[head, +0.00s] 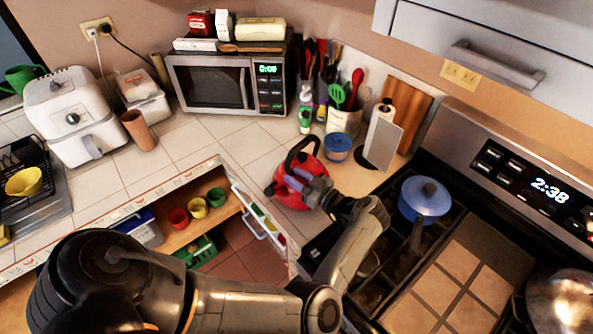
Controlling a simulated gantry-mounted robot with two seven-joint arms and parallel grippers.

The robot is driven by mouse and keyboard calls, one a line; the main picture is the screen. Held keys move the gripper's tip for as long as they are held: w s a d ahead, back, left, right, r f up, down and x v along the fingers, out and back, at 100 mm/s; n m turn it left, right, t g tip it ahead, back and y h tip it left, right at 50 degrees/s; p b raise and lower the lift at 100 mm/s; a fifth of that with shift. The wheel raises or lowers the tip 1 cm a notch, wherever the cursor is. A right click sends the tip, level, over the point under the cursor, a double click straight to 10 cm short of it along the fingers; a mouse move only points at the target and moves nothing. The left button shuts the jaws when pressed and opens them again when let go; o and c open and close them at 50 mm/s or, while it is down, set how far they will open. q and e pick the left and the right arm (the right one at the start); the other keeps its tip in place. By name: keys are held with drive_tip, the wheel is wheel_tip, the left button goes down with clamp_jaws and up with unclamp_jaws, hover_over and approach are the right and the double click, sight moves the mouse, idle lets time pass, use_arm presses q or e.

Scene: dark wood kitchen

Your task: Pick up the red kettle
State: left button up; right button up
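The red kettle (272,188) stands on the tiled counter near its inner corner, with its dark handle (300,143) arching over the top. My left gripper (291,183) is at the kettle's right side, and its grey fingers overlap the kettle body below the handle. I cannot tell whether the fingers touch the kettle or how far apart they are. The gripper hides part of the kettle's front and right side. My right gripper is not in view.
A blue lidded container (337,149) and a paper towel roll (381,137) stand behind and right of the kettle. A blue pot (424,199) sits on the stove. An open drawer or shelf with cups (197,209) is below the counter. Counter left of the kettle is clear.

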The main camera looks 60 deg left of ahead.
use_arm(q)
drive_tip(key=shift+s+a, duration=0.2)
drive_tip(key=shift+a, duration=0.3)
drive_tip(key=shift+d, duration=0.1)
drive_tip(key=shift+f, duration=0.1)
drive_tip(key=shift+c, duration=0.8)
clamp_jaws()
drive_tip(key=shift+r, duration=0.25)
